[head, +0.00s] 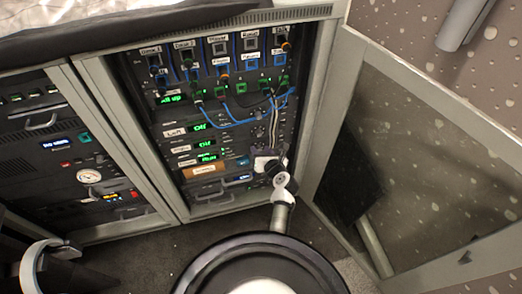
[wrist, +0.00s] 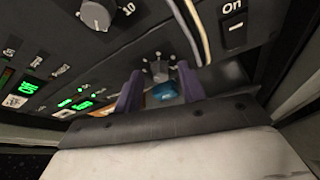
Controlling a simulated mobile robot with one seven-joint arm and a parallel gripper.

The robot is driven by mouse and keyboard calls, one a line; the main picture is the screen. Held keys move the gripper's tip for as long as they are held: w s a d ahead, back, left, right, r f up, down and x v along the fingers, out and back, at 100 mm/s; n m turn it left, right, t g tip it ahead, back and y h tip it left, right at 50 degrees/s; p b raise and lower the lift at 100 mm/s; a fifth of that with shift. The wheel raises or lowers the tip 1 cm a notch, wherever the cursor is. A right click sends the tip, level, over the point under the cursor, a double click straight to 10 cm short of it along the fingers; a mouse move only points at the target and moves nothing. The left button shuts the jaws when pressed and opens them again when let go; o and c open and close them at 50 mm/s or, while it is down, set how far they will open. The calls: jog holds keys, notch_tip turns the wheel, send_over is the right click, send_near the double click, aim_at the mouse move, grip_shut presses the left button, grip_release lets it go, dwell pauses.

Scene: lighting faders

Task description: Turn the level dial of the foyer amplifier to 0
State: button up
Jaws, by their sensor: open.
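In the wrist view my gripper (wrist: 160,72) is open, with two purple fingers spread apart. A small dark dial with pale marks around it (wrist: 160,68) shows between the fingertips, with a blue patch (wrist: 165,92) just below it. I cannot tell whether the fingers touch it. A larger grey knob (wrist: 97,14) with a "10" beside it is at the upper left, clear of the fingers. I cannot read which is the foyer amplifier's level dial. In the head view my gripper (head: 268,160) is in front of the rack's lower right, hiding the controls behind it.
The open rack (head: 207,212) holds units with green displays (head: 206,143) and hanging blue cables (head: 232,122). An "On" switch (wrist: 234,27) and loose cables (wrist: 188,25) are close to my fingers. An open glass door (head: 400,150) stands at the right, a second rack (head: 60,160) at the left.

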grip_shut()
jog(key=shift+r+p, duration=0.1)
jog(key=shift+p, duration=0.3)
